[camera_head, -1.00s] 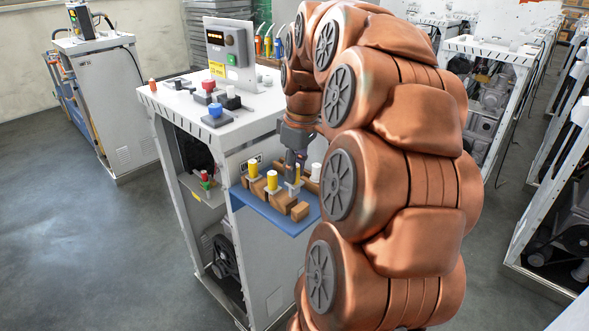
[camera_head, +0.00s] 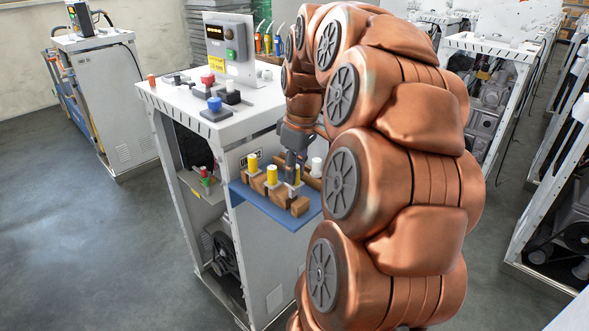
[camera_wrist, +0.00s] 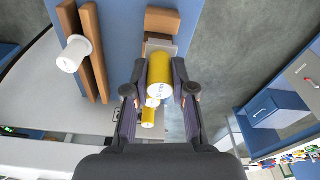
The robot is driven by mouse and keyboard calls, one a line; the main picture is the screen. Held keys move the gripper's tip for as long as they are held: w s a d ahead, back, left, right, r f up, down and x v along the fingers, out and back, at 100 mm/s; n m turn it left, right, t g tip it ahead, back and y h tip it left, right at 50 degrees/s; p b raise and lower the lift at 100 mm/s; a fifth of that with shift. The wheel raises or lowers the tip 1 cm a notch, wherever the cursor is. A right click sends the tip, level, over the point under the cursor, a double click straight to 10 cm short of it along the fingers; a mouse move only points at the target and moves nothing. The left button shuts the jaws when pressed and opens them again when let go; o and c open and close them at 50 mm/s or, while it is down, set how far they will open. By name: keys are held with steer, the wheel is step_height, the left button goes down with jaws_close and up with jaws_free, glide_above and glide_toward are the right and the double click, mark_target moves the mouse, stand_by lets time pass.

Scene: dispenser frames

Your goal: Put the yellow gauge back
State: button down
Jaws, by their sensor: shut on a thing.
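My gripper (camera_wrist: 159,88) is shut on a yellow gauge (camera_wrist: 160,72), a cylinder with a pale end face, one finger on each side. In the head view the gripper (camera_head: 291,172) is over the blue shelf (camera_head: 262,210), and the held yellow gauge (camera_head: 297,173) shows partly behind it. A grey piece (camera_wrist: 160,47) shows beyond the gauge in the wrist view; I cannot tell whether they touch. Two other yellow gauges stand to the left, one farther back (camera_head: 252,161) and one nearer (camera_head: 272,175). The gauge's lower end is hidden.
Wooden blocks (camera_head: 299,206) lie on the shelf close to the gripper. The white machine top (camera_head: 180,103) with buttons is above left. The floor at left is clear.

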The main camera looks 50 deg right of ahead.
mark_target(300, 185)
steer(key=shift+f+b, duration=1.25)
steer(key=shift+f, duration=0.75)
steer(key=c, duration=0.9)
jaws_free()
steer(key=shift+r, duration=0.1)
steer(key=shift+s+d+r, duration=0.1)
steer(key=shift+s+r, duration=0.15)
steer(key=shift+r, duration=1.75)
steer(key=shift+s+a+r, duration=0.1)
steer(key=shift+s+r, duration=0.15)
steer(key=shift+r, duration=1.7)
steer(key=shift+s+d+r, duration=0.1)
steer(key=shift+s+r, duration=0.15)
steer(key=shift+r, duration=1.75)
